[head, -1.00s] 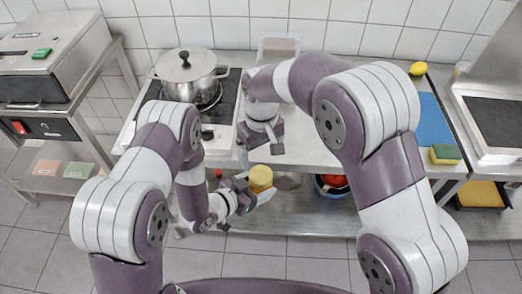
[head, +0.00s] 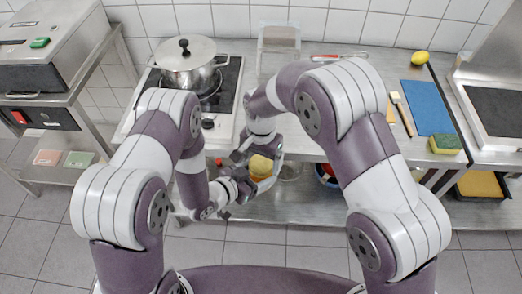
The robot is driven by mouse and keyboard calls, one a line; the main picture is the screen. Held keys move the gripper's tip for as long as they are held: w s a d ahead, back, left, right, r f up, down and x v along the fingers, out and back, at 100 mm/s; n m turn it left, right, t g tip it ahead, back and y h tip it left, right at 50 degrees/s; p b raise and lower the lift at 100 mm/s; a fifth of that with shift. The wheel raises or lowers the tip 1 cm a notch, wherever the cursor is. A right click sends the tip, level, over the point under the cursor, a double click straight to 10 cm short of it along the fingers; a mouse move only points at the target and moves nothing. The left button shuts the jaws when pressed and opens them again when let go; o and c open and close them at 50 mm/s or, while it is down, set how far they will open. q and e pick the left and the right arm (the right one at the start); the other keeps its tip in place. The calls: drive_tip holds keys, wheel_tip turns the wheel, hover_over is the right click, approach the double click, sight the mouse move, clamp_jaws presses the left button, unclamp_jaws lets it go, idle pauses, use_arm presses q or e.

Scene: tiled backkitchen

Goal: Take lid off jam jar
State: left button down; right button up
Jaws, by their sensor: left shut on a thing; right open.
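The jam jar (head: 261,167) shows as a small yellowish round thing in front of the counter's front edge. My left gripper (head: 252,182) is shut on it and holds it up, clear of the counter. My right gripper (head: 258,158) is open and points down over the jar's top, with one finger to the left and one to the right of it. I cannot tell whether the fingers touch the lid. The lid is not clearly distinct from the jar at this size, and its lower part is partly hidden by my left gripper.
A lidded pot (head: 188,66) stands on the stove at the left. A clear container (head: 279,40), a brush (head: 403,113), a blue mat (head: 428,106), a sponge (head: 445,144) and a lemon (head: 420,57) are on the counter. A red item in a bowl (head: 327,174) sits on the lower shelf.

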drive_tip(key=c, duration=1.1)
drive_tip(key=n, duration=0.6)
drive_tip(key=shift+r, duration=0.3)
drive_tip(key=shift+r, duration=0.85)
